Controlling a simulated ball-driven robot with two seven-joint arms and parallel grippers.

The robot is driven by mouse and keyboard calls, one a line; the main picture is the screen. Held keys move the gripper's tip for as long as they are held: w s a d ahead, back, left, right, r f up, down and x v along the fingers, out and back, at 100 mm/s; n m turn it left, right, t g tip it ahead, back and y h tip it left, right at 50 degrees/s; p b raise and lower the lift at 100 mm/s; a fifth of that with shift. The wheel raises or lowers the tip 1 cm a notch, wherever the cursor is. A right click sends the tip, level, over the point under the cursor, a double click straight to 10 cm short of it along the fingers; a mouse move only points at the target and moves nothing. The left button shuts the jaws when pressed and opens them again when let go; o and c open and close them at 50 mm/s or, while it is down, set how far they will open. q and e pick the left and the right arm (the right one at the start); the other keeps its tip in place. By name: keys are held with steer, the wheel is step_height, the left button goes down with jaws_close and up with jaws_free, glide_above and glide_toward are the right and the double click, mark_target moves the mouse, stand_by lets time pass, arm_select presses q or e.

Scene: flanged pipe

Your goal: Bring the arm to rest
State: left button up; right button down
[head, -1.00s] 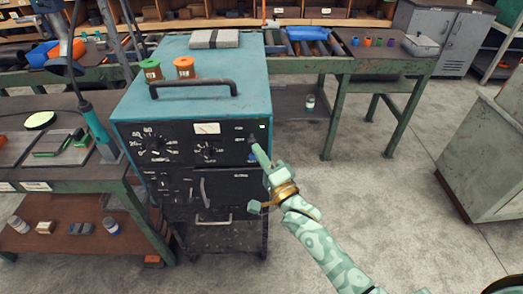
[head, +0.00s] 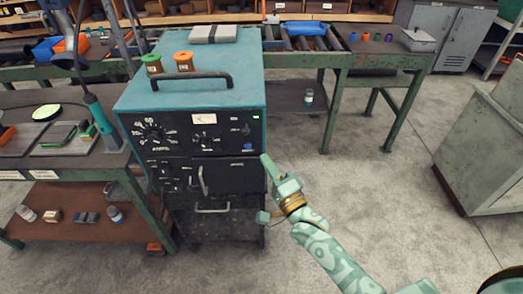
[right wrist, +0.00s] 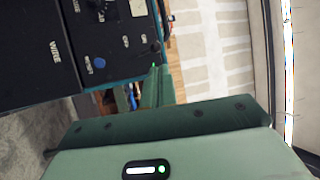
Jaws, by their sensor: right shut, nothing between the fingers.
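My right gripper (head: 265,158) is in the middle of the head view, in front of the right edge of a teal and black machine (head: 205,90). Its fingers are shut with nothing between them, and they look apart from the machine's front panel. In the right wrist view the green gripper body (right wrist: 170,130) fills the lower part, with the panel's blue button (right wrist: 99,63) and dials at upper left. The same blue button (head: 248,147) shows on the panel in the head view. My left gripper is not in view.
A workbench (head: 75,180) with tools and bottles stands at left. A green-legged roller table (head: 340,62) stands behind, and a grey cabinet (head: 490,150) at far right. The floor (head: 370,190) between machine and cabinet is clear. Two spools (head: 184,61) sit on the machine.

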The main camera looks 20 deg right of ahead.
steer(key=s+d+f+n+g+h, duration=0.1)
steer(key=s+d+f+n+g, duration=0.25)
steer(key=f, duration=0.65)
steer(key=s+a+f+n+g+h+b, duration=0.1)
steer(key=s+f+n+g, duration=0.2)
steer(key=s+f+n, duration=0.5)
steer(key=s+d+f+n+g+h, duration=0.1)
steer(key=s+d+f+g, duration=0.15)
steer(key=f, duration=0.95)
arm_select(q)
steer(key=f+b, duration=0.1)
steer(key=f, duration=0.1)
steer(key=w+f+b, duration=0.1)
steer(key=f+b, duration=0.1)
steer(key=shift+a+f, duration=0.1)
arm_select(e)
steer(key=s+d+f+n+g, duration=0.1)
steer(key=s+f+g, duration=0.2)
steer(key=s+f, duration=0.3)
steer(key=s+d+f+n+g+h, duration=0.1)
steer(key=s+f+g, duration=0.3)
steer(key=s, duration=1.1)
steer(key=s+d+f+n+g, duration=0.1)
steer(key=s+f+n+g, duration=0.2)
steer(key=s+f, duration=0.6)
steer(key=shift+s+d+f+g+h, duration=0.2)
steer(key=shift+s+f+g+h, duration=0.15)
steer(key=shift+s, duration=0.65)
